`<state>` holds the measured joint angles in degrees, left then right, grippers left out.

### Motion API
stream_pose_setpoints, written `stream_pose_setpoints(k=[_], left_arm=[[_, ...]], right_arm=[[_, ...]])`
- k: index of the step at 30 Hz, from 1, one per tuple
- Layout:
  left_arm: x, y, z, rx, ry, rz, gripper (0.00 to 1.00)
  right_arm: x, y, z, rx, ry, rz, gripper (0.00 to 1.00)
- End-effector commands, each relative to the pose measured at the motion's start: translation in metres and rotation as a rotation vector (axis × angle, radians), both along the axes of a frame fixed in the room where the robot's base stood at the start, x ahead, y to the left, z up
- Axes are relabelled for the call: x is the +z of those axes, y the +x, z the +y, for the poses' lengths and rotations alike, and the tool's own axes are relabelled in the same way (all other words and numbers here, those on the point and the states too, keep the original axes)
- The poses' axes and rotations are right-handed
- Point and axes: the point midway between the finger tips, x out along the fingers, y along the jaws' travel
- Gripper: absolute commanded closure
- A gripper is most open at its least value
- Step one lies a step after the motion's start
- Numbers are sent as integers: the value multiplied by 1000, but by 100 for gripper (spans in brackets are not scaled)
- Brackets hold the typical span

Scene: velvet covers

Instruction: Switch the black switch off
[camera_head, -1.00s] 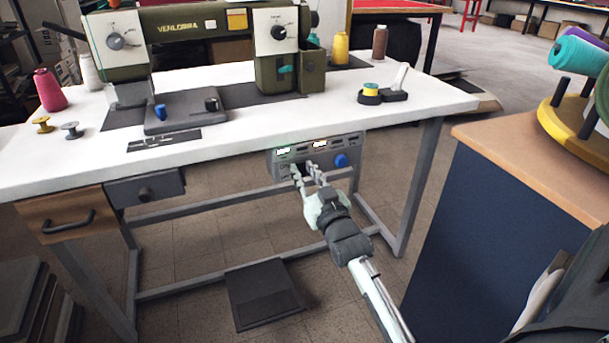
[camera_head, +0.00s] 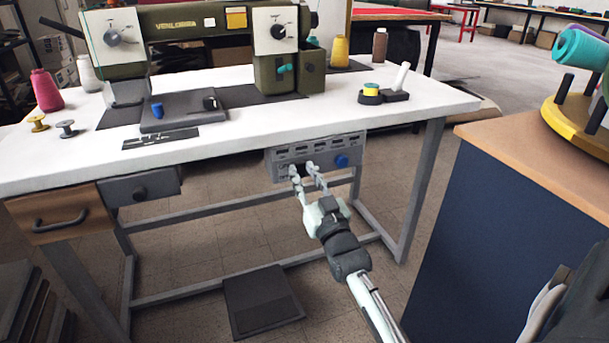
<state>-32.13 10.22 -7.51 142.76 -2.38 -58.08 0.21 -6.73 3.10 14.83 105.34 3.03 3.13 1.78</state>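A grey control box (camera_head: 357,144) hangs under the front edge of the white sewing table. Its front has a row of dark slots and a blue knob (camera_head: 341,161) at the right. No lit indicator shows on it. My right gripper (camera_head: 303,170) is at the lower front of the box, left of the knob, with its two fingers apart. The black switch cannot be made out clearly; the fingers cover that part of the panel. I cannot tell whether the fingertips touch the box. My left gripper is not in view.
A green sewing machine (camera_head: 180,24) stands on the white table (camera_head: 240,128), with thread spools around it. A foot pedal (camera_head: 262,302) lies on the floor below. A blue cabinet (camera_head: 470,240) with a wooden top stands at the right, close to my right arm.

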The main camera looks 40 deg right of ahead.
Motion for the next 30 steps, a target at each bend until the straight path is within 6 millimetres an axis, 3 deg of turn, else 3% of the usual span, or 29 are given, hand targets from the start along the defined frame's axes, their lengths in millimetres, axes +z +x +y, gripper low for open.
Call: stream_pose_setpoints(k=[3, 14, 30], left_arm=[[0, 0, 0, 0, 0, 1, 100], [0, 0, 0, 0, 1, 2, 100], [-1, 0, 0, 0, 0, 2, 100]], right_arm=[[0, 0, 0, 0, 0, 0, 57], [-2, -4, 1, 0, 0, 2, 57], [-24, -98, 24, 0, 1, 3, 57]])
